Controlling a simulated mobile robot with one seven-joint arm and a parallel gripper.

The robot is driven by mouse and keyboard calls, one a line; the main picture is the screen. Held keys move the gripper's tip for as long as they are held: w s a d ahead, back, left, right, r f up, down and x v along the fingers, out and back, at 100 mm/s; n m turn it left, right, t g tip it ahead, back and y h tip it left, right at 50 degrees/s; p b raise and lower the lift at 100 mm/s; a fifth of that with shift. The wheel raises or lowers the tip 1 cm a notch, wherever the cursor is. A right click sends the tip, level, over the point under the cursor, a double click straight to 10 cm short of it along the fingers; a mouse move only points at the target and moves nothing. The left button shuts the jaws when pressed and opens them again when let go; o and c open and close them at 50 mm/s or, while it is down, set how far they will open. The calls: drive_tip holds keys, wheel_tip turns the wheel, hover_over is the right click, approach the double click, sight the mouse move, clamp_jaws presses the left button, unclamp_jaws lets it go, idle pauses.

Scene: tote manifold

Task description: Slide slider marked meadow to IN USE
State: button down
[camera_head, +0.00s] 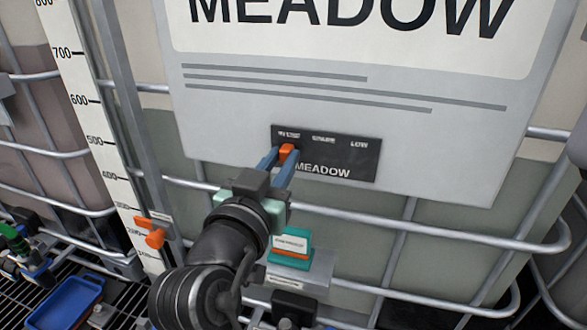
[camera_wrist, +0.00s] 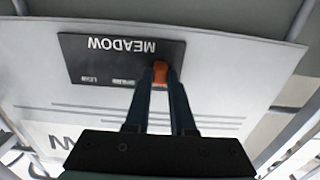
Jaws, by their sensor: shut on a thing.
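The slider marked meadow is a small orange knob (camera_head: 287,151) on a dark label plate (camera_head: 350,158) reading MEADOW. The plate is fixed low on a large grey sign (camera_head: 230,120). Three small position words run along the plate's top edge; the left one is too blurred to read surely, and the right one reads LOW. The knob sits at the left end, below the left word. My gripper (camera_head: 279,158) is shut on the knob. In the wrist view the picture is upside down, and the blue fingers (camera_wrist: 160,85) hold the orange knob (camera_wrist: 160,72).
Metal cage bars (camera_head: 400,232) run in front of the pale tank behind the sign. Below are a teal tagged block (camera_head: 290,257) and an orange valve handle (camera_head: 153,236) at left. A blue tray (camera_head: 62,303) lies on the grating at lower left.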

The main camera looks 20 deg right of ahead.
drive_tip(key=shift+w+a, duration=0.1)
drive_tip(key=shift+a, duration=0.1)
drive_tip(key=c, duration=0.8)
unclamp_jaws()
drive_tip(key=shift+w+a, duration=0.1)
drive_tip(key=shift+o, duration=0.2)
drive_tip(key=b+v, duration=0.5)
drive_tip(key=v, duration=0.8)
